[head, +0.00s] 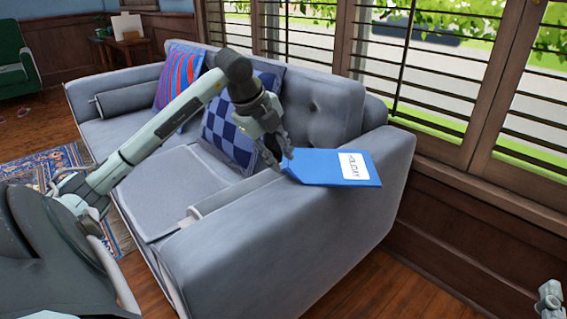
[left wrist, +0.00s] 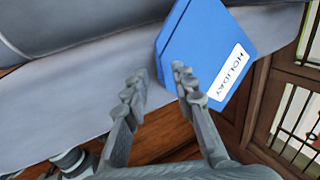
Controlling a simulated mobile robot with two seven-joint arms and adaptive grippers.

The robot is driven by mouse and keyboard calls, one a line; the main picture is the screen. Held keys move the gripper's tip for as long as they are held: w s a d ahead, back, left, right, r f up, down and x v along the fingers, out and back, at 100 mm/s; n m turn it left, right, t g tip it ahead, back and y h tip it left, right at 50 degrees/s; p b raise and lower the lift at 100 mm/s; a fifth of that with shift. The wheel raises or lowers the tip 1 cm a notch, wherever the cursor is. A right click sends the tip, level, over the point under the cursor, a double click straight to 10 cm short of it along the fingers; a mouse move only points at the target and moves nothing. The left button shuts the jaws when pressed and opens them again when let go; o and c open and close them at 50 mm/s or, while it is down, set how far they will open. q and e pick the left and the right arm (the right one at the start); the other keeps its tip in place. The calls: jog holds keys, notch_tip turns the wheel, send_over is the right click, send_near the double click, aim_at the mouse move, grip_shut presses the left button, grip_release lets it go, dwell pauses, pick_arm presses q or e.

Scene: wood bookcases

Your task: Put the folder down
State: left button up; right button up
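The blue folder (head: 318,167) has a white label reading HOLIDAY. It appears to lie flat on top of the grey sofa's near armrest (head: 255,215). In the left wrist view the folder (left wrist: 197,45) is just past my fingers, its near corner close to the right finger. My left gripper (head: 277,155) is at the folder's left end in the head view. Its fingers (left wrist: 155,84) are apart in the left wrist view, with sofa and floor showing between them. A small part of my right arm or gripper (head: 551,298) shows at the lower right; its fingers cannot be made out.
The sofa carries a red-striped cushion (head: 179,75) and a blue checked cushion (head: 231,130). Windows with a wooden sill (head: 480,197) run along the right. Wood floor (head: 395,290) is clear between sofa and wall. A patterned rug (head: 50,170) lies at the left.

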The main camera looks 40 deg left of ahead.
pick_arm(q)
jog(key=v, duration=0.4)
jog(key=shift+r, duration=0.15)
pick_arm(e)
jog(key=shift+w+d+f+g, duration=0.15)
jog(key=shift+f, duration=0.25)
jog(key=shift+w+d+f+g, duration=0.1)
jog(key=shift+f+g, duration=0.05)
jog(key=shift+f, duration=0.2)
jog(key=c, duration=0.5)
